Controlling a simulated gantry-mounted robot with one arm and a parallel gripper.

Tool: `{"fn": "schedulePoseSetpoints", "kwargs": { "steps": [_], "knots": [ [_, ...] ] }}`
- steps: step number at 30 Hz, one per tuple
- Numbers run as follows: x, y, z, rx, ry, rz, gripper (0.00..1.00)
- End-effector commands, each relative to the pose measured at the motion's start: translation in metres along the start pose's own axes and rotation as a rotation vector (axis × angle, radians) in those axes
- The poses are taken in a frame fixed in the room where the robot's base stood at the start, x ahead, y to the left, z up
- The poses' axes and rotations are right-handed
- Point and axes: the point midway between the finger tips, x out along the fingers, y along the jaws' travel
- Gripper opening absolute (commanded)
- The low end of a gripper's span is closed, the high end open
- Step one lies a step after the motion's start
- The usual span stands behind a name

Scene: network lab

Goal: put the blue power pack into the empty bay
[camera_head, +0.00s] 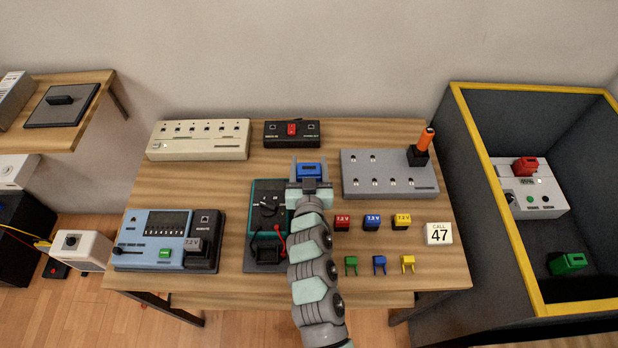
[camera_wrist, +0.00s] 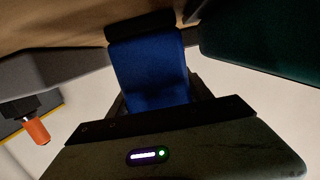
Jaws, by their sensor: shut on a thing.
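My gripper (camera_head: 309,187) is shut on a blue pack (camera_head: 309,170), above the table's middle, between the teal unit and the grey panel. In the wrist view the blue pack (camera_wrist: 150,75) is between the fingers, its dark end pointing away. I cannot tell which opening is the empty bay.
A grey panel (camera_head: 365,187) with an orange-handled lever (camera_head: 426,140) stands right of my gripper. A black box (camera_head: 280,140) with a red part is behind it. The blue console (camera_head: 150,240) stands front left. A yellow-rimmed bin (camera_head: 470,130) is beyond the table's right edge.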

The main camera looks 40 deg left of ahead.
Motion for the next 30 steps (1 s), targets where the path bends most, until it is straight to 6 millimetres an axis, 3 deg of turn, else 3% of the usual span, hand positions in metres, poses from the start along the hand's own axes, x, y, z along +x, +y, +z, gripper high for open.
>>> {"fn": "schedulePoseSetpoints", "kwargs": {
  "steps": [18, 30],
  "knots": [
    [0.0, 0.0, 0.0001, 0.0, 0.0, 0.0, 0.0],
    [-0.0007, -0.0001, -0.0064, 0.0, 0.002, 0.0, 0.0]
  ]
}}
